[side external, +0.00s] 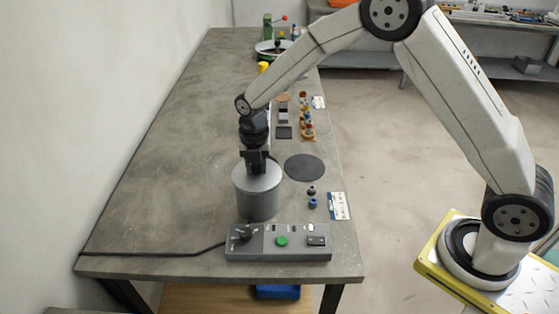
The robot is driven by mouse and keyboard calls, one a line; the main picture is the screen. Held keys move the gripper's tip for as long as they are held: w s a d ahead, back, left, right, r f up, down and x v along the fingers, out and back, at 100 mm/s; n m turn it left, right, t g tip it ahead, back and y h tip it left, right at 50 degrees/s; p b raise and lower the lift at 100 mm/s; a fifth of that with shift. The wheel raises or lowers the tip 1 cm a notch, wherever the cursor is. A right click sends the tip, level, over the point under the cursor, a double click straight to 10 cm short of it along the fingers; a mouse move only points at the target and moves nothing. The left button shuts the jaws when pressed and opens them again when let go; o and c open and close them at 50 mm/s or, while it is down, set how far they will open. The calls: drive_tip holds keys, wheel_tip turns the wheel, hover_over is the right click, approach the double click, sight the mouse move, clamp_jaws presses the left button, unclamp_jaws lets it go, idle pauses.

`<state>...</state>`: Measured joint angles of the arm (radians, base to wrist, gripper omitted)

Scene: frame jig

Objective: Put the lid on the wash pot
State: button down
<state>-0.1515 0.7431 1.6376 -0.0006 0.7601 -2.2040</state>
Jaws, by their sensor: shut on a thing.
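The wash pot (257,201) is a grey metal cylinder standing upright on the bench, behind the control box. A flat grey lid (270,178) is at the pot's top and looks level. My gripper (257,170) points straight down over the middle of the lid and is shut on it, most likely by a knob that the fingers hide. From this angle I cannot tell whether the lid rests on the rim or hangs slightly above it.
A control box (278,243) with a green button stands in front of the pot. A dark round mat (305,167) lies bare to the right. The bench's left side is clear.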

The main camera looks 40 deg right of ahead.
drive_tip(key=shift+f, duration=0.4)
idle(0.3)
drive_tip(key=shift+c, duration=0.7)
unclamp_jaws()
drive_tip(key=shift+r, duration=0.2)
drive_tip(key=shift+r, duration=0.55)
drive_tip(key=shift+r, duration=0.1)
drive_tip(key=shift+r, duration=3.4)
